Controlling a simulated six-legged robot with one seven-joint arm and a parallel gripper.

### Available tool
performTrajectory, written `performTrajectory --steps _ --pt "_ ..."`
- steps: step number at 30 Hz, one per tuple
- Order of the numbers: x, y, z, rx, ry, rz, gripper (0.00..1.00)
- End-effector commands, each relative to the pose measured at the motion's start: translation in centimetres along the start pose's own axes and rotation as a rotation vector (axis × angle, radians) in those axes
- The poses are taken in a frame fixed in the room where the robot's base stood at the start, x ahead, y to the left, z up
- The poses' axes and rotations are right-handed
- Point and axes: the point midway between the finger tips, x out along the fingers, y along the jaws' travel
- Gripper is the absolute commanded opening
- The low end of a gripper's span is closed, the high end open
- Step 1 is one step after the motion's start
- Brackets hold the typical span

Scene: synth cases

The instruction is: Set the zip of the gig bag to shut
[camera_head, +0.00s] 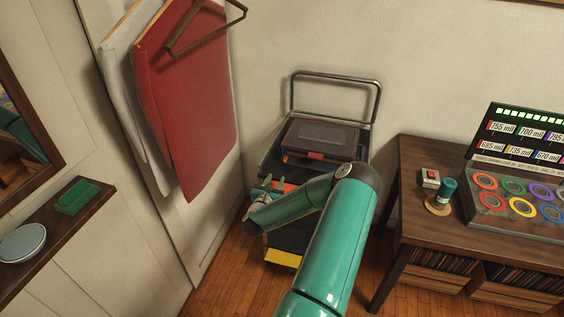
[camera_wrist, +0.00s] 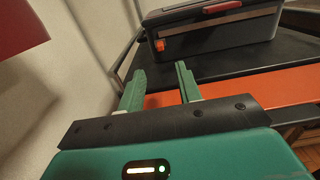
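A dark grey case (camera_head: 322,137), which seems to be the gig bag, lies on a black wheeled cart (camera_head: 285,241) against the wall. A red piece shows at its front edge. In the wrist view the case (camera_wrist: 215,35) is at the top, with a red strip on top and a small orange-red tab (camera_wrist: 168,44) at its front left corner. I cannot tell whether its zip is open or shut. My gripper (camera_wrist: 160,76) is open and empty, its two green fingers apart, short of the case. In the head view my gripper (camera_head: 268,187) is left of and below the case.
The cart has a raised metal handle (camera_head: 337,76) at the back and an orange band (camera_wrist: 260,88) near the fingers. A red hanging cloth or garment (camera_head: 190,105) is close on the left. A wooden table (camera_head: 420,190) with a case of coloured rings stands right.

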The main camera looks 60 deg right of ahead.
Motion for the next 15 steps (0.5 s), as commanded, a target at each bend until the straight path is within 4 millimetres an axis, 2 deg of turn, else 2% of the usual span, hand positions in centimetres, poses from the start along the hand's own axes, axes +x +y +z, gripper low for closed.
performTrajectory --steps 15 --pt "9.9 0.1 0.1 -0.002 -0.002 0.002 0.35"
